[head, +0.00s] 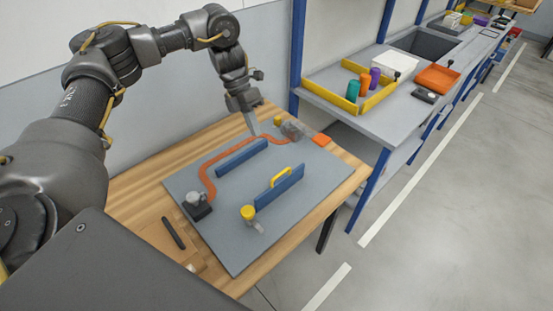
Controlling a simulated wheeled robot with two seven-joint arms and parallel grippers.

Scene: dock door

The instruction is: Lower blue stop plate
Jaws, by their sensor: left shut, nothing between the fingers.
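A blue plate (280,190) with a yellow handle (281,174) on its top edge stands upright on the grey board (235,235). A second blue plate or bar (242,158), without a handle, stands behind it to the left. My left gripper (254,132) points down over the far part of the board, beyond both blue plates. Its fingers are shut and empty, apart from the yellow handle. I cannot tell whether the fingertips touch the board or the orange track there. My right gripper is out of view.
An orange curved track (207,178) runs across the board. A yellow knob (248,212) stands near the front, a grey knob on a black base (198,203) at left. A grey bench (385,120) with a yellow-edged tray stands right.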

